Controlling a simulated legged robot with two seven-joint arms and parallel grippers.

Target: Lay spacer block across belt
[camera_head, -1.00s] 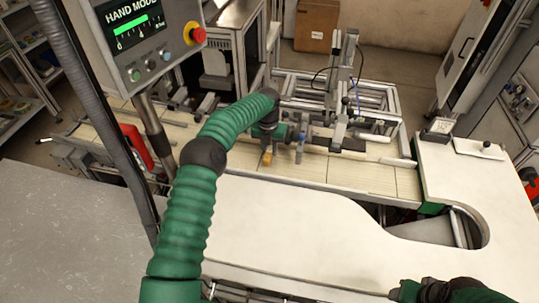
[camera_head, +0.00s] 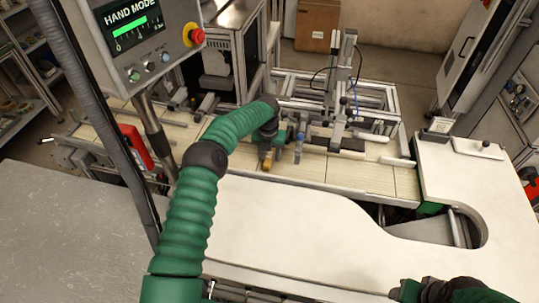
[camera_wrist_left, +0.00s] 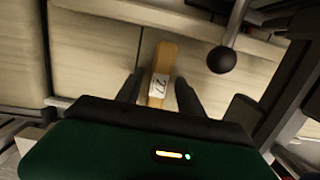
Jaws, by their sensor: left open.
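The spacer block (camera_wrist_left: 160,75) is a narrow yellow-tan bar with a white label, seen in the left wrist view between the two dark fingers of my left gripper (camera_wrist_left: 159,92). It lies roughly parallel to a nearby slat seam and appears to be on or just over the cream belt (camera_wrist_left: 100,50). In the head view the block (camera_head: 267,165) shows small below my left gripper (camera_head: 268,150), over the belt (camera_head: 310,170). My left gripper is open around the block. My right gripper (camera_head: 402,291) is at the bottom right; its fingers are unclear.
A black ball knob (camera_wrist_left: 221,60) on a rod is close to the right of the block. Metal frame fixtures (camera_head: 340,110) stand behind the belt. A white worktop (camera_head: 310,220) lies in front, mostly clear. The control panel (camera_head: 148,40) hangs at upper left.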

